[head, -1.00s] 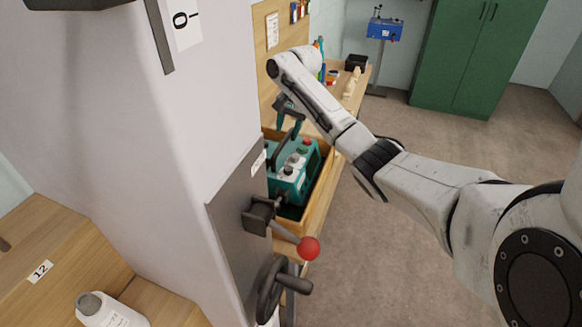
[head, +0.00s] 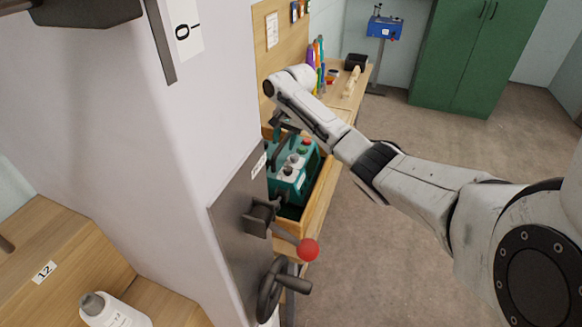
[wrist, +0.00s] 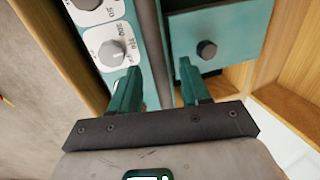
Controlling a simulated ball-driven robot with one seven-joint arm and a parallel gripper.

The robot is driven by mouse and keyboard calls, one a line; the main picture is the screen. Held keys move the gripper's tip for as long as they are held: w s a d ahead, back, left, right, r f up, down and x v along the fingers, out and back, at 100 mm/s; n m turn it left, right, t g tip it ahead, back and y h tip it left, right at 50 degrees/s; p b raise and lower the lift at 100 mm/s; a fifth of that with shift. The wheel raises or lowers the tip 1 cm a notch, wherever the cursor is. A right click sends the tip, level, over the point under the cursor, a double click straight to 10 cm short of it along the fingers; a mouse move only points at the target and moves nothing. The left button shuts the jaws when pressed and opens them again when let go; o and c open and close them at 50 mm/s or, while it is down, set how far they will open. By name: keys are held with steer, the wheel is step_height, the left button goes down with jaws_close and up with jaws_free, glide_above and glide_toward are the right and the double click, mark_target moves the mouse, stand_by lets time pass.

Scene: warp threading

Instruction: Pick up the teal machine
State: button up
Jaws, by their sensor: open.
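The teal machine (head: 291,182) sits in a wooden box on the bench, with knobs and a red button on its top panel. Its dark carrying handle (wrist: 152,45) shows in the wrist view as a bar running between my two teal fingers. My gripper (wrist: 158,80) is open, with one finger on each side of the bar and a gap still visible. In the head view my gripper (head: 281,128) is low over the machine's far part, partly hidden by my wrist and the grey column. The machine's left side is hidden behind the column.
The wooden box wall (head: 322,194) stands close around the machine. A grey machine column (head: 190,130) with a red-knobbed lever (head: 307,249) stands close on the left. Coloured items and a black box (head: 356,62) are farther along the bench. Open floor is on the right.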

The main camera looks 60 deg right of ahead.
steer(key=shift+f, duration=0.1)
stand_by(0.3)
jaws_close()
stand_by(1.2)
steer(key=shift+d, duration=0.1)
